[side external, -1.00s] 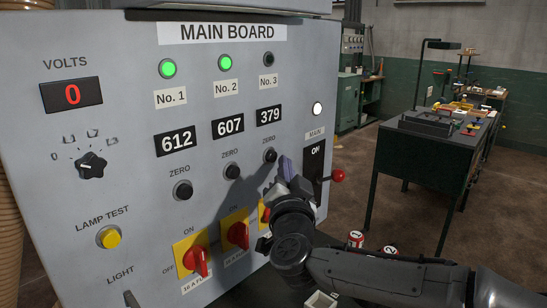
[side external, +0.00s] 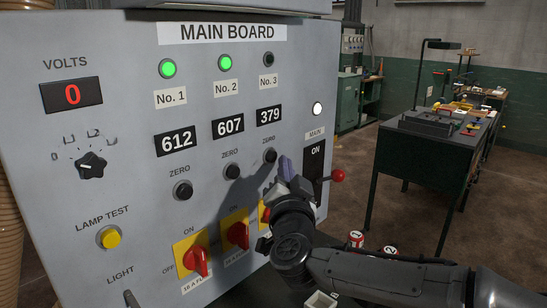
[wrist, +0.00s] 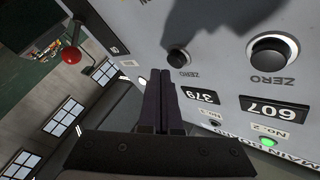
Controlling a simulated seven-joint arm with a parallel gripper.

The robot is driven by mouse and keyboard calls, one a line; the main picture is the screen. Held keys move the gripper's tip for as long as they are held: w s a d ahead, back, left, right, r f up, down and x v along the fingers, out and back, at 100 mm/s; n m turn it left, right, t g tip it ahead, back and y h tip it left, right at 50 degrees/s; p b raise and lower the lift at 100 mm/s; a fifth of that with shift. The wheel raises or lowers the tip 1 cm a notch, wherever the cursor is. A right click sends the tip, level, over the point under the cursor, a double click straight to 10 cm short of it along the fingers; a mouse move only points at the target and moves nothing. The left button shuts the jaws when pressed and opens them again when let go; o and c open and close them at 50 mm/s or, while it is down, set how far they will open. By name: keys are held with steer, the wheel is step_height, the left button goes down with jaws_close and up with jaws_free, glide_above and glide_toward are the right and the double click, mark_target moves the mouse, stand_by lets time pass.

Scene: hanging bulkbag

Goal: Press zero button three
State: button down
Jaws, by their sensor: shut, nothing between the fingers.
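The No. 3 zero button (side external: 270,156) is a round black knob under the 379 display (side external: 269,116) on the grey main board. It also shows in the wrist view (wrist: 178,58), just beyond and right of my fingertips. My gripper (side external: 284,163) is shut and empty, its fingertips just right of and slightly below that button in the side view. In the wrist view my gripper's fingers (wrist: 160,75) lie side by side. A gap to the button seems to show there, but its depth is hard to judge. The No. 3 lamp (side external: 269,59) is dark.
The No. 2 zero button (side external: 231,171) and No. 1 zero button (side external: 183,190) are to the left. Red rotary switches (side external: 237,234) sit below, partly behind my arm. The main switch's red-knobbed lever (side external: 338,175) juts out close to the right of my gripper.

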steer(key=shift+w+a, duration=0.1)
stand_by(0.3)
steer(key=shift+w+a, duration=0.2)
steer(key=shift+w+a, duration=0.3)
stand_by(0.8)
steer(key=shift+d, duration=0.1)
steer(key=shift+s+d, duration=0.5)
steer(key=shift+s, duration=0.1)
stand_by(0.3)
steer(key=shift+s+d, duration=1.75)
steer(key=shift+s, duration=0.05)
steer(key=shift+w, duration=0.1)
